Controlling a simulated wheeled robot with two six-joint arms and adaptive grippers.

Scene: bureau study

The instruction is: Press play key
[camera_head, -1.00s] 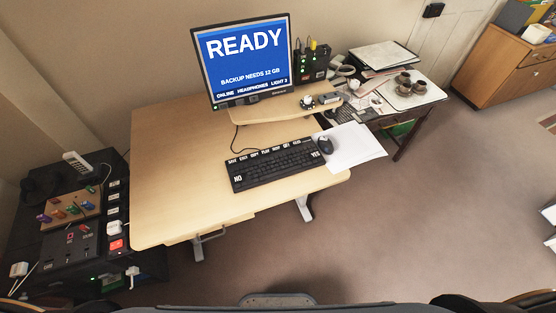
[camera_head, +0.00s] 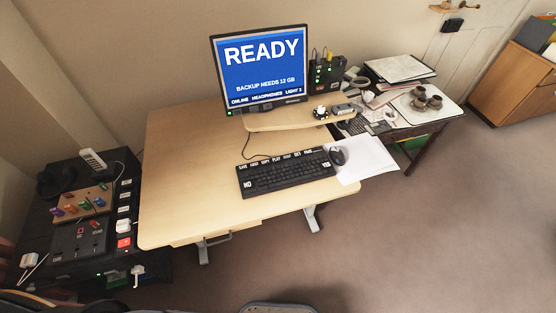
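A black keyboard (camera_head: 286,174) lies on the light wooden desk (camera_head: 190,170) below the monitor. A row of white-labelled keys runs along its back edge; the key labelled PLAY (camera_head: 276,158) seems to be near the middle of that row, though the print is small. Larger NO (camera_head: 249,184) and YES (camera_head: 326,164) labels sit at its left and right ends. The monitor (camera_head: 262,65) shows READY on blue, with "BACKUP NEEDS 12 GB" and a status line below. Neither of my grippers is in view.
A mouse (camera_head: 338,156) and white paper (camera_head: 366,158) lie right of the keyboard. A raised shelf (camera_head: 290,121) holds small devices. A black unit with sockets and switches (camera_head: 80,240) stands left. A side table with cups on a tray (camera_head: 412,106) stands right. The desk's left half is clear.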

